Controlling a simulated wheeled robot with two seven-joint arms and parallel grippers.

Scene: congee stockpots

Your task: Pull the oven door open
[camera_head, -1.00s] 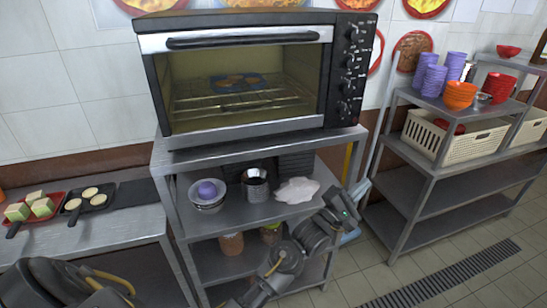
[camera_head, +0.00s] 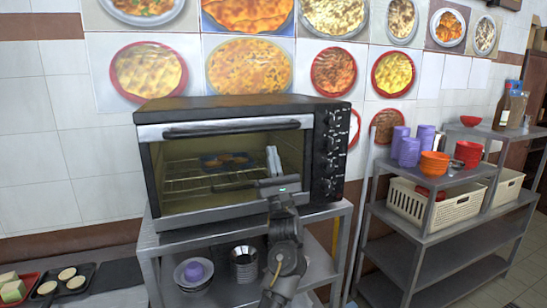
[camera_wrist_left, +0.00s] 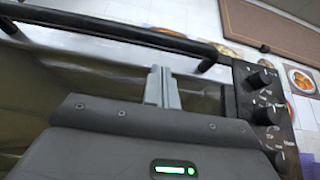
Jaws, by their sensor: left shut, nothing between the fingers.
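The black and silver oven (camera_head: 240,108) stands on a metal shelf unit, with its door shut. The dark bar handle (camera_head: 232,128) runs along the door's top edge; it also crosses the upper part of the left wrist view (camera_wrist_left: 120,30). My left gripper (camera_head: 273,153) is in front of the right part of the door glass, below the handle. Its pale fingers (camera_wrist_left: 162,86) are shut together and empty. They point towards the handle in the wrist view and appear apart from it. My right gripper is not in view.
Control knobs (camera_head: 331,150) line the oven's right side. A blue tray (camera_head: 226,161) sits on the rack inside. Bowls and pots (camera_head: 243,264) stand on the shelf below. A shelf with purple cups (camera_head: 409,150) and a cream basket (camera_head: 436,206) stands to the right.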

